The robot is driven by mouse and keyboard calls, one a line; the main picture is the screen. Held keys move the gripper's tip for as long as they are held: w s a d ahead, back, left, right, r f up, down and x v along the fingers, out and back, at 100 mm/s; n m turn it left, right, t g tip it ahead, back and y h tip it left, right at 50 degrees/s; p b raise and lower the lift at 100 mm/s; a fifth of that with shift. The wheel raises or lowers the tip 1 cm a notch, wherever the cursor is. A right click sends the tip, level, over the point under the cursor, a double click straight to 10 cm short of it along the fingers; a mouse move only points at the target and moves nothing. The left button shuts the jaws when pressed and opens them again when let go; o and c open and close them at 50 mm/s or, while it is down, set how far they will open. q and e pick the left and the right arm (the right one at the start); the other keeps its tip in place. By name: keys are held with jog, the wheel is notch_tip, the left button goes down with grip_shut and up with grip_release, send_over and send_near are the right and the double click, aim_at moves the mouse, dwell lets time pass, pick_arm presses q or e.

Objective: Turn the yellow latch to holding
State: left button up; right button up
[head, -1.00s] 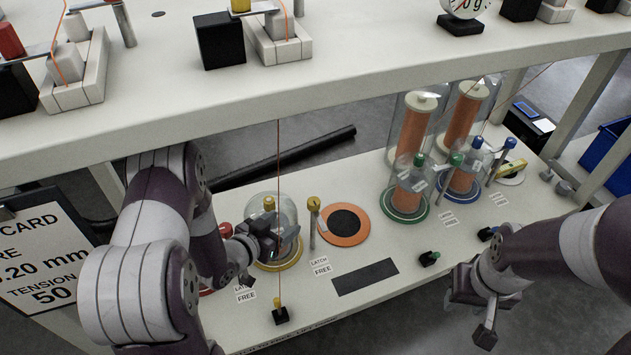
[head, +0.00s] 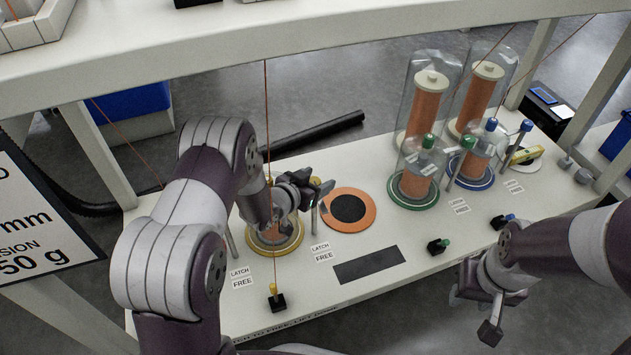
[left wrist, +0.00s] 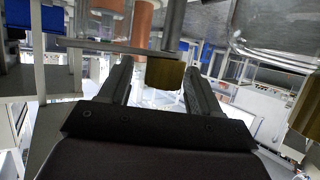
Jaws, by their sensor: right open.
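The yellow latch (head: 313,221) is a grey post with a yellow knob, standing beside the yellow-based glass dome (head: 270,246). A card by the post reads LATCH FREE (head: 322,252). My left gripper (head: 322,191) is at the top of this post and partly hides the knob in the head view. In the left wrist view the yellow knob (left wrist: 165,73) lies between the two fingers of the open left gripper (left wrist: 157,78), with a gap visible on one side. My right gripper (head: 484,312) is open and empty near the table's front right.
An orange ring with a black centre (head: 348,208) lies right of the latch. Green (head: 408,203) and blue (head: 468,181) based domes with copper spools stand further right.

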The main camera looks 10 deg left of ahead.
pick_arm(q)
grip_shut()
jog(key=shift+a+r+m+g+h+p, duration=0.15)
jog(key=shift+m+g+h+p, duration=0.35)
jog(key=shift+m+h+p, duration=0.55)
jog(key=shift+g+h+p, duration=0.25)
jog(key=shift+g+p, duration=0.05)
jog(key=shift+p, duration=0.05)
jog(key=shift+s+f+m+h, duration=0.1)
jog(key=shift+f+m+h, duration=0.2)
jog(key=shift+m, duration=0.15)
jog(key=shift+c, duration=0.4)
grip_release()
jog(key=shift+o, duration=0.7)
jog(key=shift+d+r, duration=0.1)
jog(key=shift+d, duration=0.15)
jog(key=shift+a+r, duration=0.1)
